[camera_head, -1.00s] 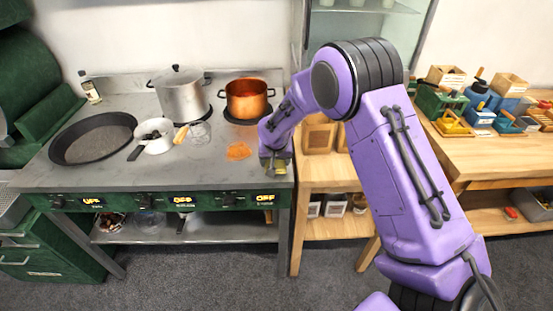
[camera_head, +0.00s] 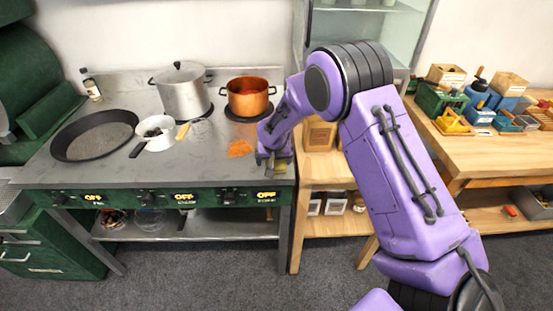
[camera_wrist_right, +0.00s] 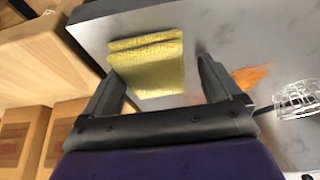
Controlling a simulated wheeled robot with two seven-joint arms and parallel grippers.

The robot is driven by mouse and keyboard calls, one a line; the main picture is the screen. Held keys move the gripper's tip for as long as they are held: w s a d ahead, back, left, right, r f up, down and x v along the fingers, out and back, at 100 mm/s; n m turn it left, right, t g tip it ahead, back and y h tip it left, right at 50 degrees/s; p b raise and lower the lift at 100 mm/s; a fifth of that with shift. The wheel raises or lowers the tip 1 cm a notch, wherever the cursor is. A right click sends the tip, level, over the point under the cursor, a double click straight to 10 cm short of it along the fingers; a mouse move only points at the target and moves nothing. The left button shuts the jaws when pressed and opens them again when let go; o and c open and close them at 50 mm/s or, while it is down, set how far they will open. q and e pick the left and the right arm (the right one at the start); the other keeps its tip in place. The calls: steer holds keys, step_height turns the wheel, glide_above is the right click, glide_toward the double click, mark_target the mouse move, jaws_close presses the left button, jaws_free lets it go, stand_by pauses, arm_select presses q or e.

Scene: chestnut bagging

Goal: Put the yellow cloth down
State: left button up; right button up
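The yellow cloth (camera_wrist_right: 150,65) is folded in layers and shows between the fingers of my right gripper (camera_wrist_right: 160,85) in the right wrist view. The fingers stand wide apart, with a clear gap between the cloth and the right-hand finger. In the head view, my right gripper (camera_head: 273,160) is over the front right corner of the grey stove top (camera_head: 210,172). Only a small part of the cloth (camera_head: 283,172) shows there, mostly hidden by the gripper. I cannot tell whether the cloth lies flat on the stove top. My left gripper is not in view.
An orange patch (camera_head: 240,148) lies on the stove top beside the gripper. Behind are a copper pot (camera_head: 248,100) and a lidded steel pot (camera_head: 183,96). A white pan (camera_head: 156,141) and a wide dark pan (camera_head: 93,138) stand left. The front middle of the stove top is clear.

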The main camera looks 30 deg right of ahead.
steer(key=shift+s+d+f, duration=0.25)
steer(key=shift+s+f, duration=0.3)
steer(key=shift+f, duration=0.05)
steer(key=shift+r, duration=0.1)
steer(key=shift+w+r, duration=0.15)
steer(key=shift+r, duration=0.25)
steer(key=w+v, duration=0.1)
steer(key=v, duration=1.1)
steer(key=s+a+f+y, duration=0.1)
steer(key=s+a+f, duration=0.1)
steer(key=s+f, duration=0.5)
steer(key=s+a+f, duration=0.2)
steer(key=s+f, duration=0.2)
steer(key=f, duration=0.6)
steer(key=s+a+f+y, duration=0.1)
steer(key=s+a+f, duration=0.1)
steer(key=s+f, duration=0.5)
steer(key=s+d+f+h, duration=0.1)
steer(key=s+f, duration=0.1)
steer(key=s, duration=0.6)
steer(key=s+d+f+h, duration=0.1)
steer(key=s+f+h, duration=0.1)
steer(key=s, duration=0.6)
steer(key=shift+d+f+m+g+b, duration=0.3)
steer(key=shift+d+f+g+b, duration=0.1)
steer(key=shift+f, duration=0.45)
